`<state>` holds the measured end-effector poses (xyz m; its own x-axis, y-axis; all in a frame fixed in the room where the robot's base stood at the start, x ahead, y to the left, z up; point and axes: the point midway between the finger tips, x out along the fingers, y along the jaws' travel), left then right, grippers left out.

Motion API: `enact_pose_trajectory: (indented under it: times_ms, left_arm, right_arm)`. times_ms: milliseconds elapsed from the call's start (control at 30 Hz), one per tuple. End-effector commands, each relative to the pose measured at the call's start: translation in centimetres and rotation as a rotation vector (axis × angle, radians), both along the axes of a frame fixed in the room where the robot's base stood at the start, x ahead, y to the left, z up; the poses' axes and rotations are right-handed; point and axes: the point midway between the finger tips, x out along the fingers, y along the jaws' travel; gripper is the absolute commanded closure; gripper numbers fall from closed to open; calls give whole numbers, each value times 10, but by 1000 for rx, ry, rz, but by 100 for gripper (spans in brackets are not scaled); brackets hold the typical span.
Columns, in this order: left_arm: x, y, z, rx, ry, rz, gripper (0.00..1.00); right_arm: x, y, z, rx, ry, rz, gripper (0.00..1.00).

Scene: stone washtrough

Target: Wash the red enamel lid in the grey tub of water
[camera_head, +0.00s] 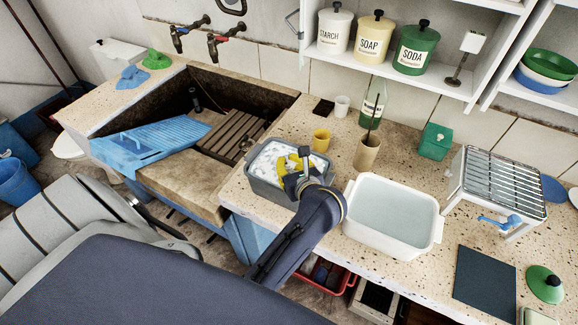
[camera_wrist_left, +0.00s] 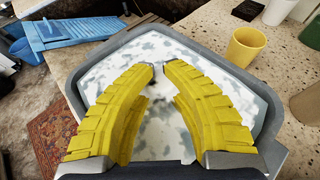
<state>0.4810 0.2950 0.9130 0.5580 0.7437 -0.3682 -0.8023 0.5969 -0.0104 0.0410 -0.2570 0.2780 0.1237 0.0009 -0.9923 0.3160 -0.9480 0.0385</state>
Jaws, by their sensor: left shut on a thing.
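The grey tub (camera_head: 287,190) stands on the speckled counter and holds water covered with white and grey patchy suds. It fills the middle of the left wrist view (camera_wrist_left: 268,115). My left gripper (camera_head: 286,166), with yellow ribbed fingers, reaches down into the tub. Its fingertips (camera_wrist_left: 158,68) come close together at the suds and are shut on the red enamel lid, which the suds and fingers hide. No red of the lid shows in either view. My right gripper is not in view.
A white basin of clear water (camera_head: 392,218) stands right of the tub. A yellow cup (camera_head: 321,140) and a beige beaker (camera_head: 366,153) stand behind. A wire rack (camera_head: 503,185) and green lid (camera_head: 545,283) are further right. A blue washboard (camera_head: 150,140) leans in the stone trough (camera_head: 165,182).

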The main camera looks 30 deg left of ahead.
Motion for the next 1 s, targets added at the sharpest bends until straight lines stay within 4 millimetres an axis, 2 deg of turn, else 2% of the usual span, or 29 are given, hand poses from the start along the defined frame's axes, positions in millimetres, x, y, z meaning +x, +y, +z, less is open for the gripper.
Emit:
enact_pose_trajectory:
  times_ms: [33,167,633,1000]
  left_arm:
    - [-4,-2,-14,-13,30,0,100]
    - [-4,-2,-13,-14,29,-1,100]
    - [-2,-2,25,-9,18,1,100]
    - [-2,-2,32,-5,17,0,100]
  right_arm:
    - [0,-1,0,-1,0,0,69]
    - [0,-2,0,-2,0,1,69]
    - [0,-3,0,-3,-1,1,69]
    - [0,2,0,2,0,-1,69]
